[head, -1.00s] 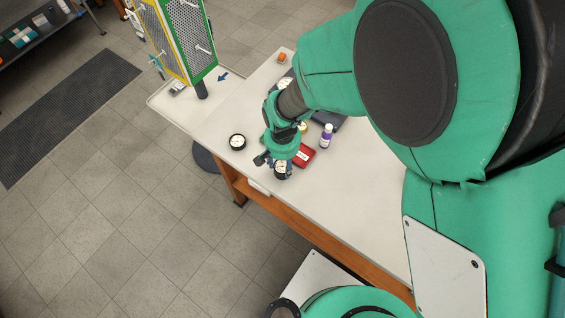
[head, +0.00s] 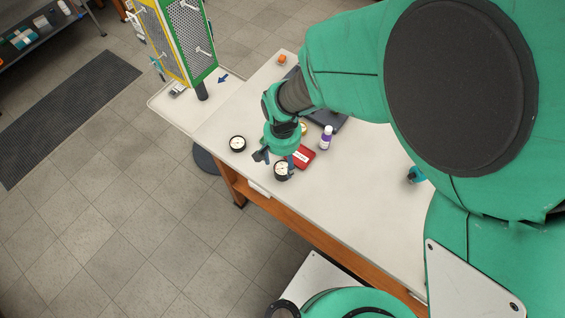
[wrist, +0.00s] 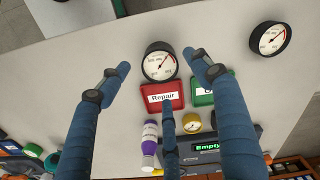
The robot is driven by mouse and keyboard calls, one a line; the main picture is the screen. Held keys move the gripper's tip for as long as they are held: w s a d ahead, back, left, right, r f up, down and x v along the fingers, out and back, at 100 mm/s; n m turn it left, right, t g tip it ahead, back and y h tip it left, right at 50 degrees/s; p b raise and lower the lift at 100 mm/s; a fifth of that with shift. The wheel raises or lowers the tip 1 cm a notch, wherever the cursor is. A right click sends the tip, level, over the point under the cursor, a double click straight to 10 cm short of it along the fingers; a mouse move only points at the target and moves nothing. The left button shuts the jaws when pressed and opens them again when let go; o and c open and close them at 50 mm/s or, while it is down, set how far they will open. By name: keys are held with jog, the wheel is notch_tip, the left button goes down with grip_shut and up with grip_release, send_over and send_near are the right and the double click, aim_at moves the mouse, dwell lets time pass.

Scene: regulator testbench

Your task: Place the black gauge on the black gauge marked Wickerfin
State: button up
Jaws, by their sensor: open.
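A black gauge with a white dial (head: 281,171) stands near the table's front edge, dial up; the wrist view shows it between my fingertips (wrist: 159,64). A second black gauge (head: 237,143) stands apart to its left in the head view, and at upper right in the wrist view (wrist: 269,39). The name Wickerfin is not readable on either, so I cannot tell which bears it. My gripper (head: 276,160) is open just above the first gauge, and its spread fingers show in the wrist view (wrist: 156,63). Whether that gauge rests on another one is unclear.
A red box marked Repair (wrist: 163,96) lies beside the first gauge, with a green box (wrist: 211,91) next to it. A purple-labelled bottle (head: 326,137), a small yellow gauge (wrist: 192,122) and a dark case marked Empty (wrist: 207,148) are close by. The table between the two gauges is clear.

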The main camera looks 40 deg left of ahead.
aim_at(284, 167)
notch_tip(284, 167, up, 8)
jog(key=shift+p, duration=0.4)
jog(key=shift+r, duration=0.1)
dwell(0.5)
jog(key=shift+w+r, duration=0.1)
jog(key=w+d+r+m+t, duration=0.1)
jog(key=w+d+r, duration=0.2)
jog(key=d+r, duration=0.35)
jog(key=w+d+r+m+y, duration=0.1)
jog(key=w+d+r, duration=0.2)
jog(key=d+r, duration=0.4)
jog(key=w+d+r+m+t, duration=0.1)
jog(key=w+d+r, duration=0.35)
jog(key=d, duration=0.45)
jog(key=s+d+r+m+t, duration=0.1)
jog(key=s+d+r, duration=0.2)
jog(key=d, duration=0.5)
jog(key=s+d+r+m+t, duration=0.1)
jog(key=s+d+r, duration=0.3)
jog(key=d, duration=0.4)
jog(key=s+d+r+m+t+h, duration=0.1)
jog(key=s+d+r, duration=0.2)
jog(key=d, duration=0.5)
jog(key=shift+s+d+r+t, duration=0.25)
jog(key=shift+s+r+t, duration=0.05)
jog(key=shift+s+r, duration=0.15)
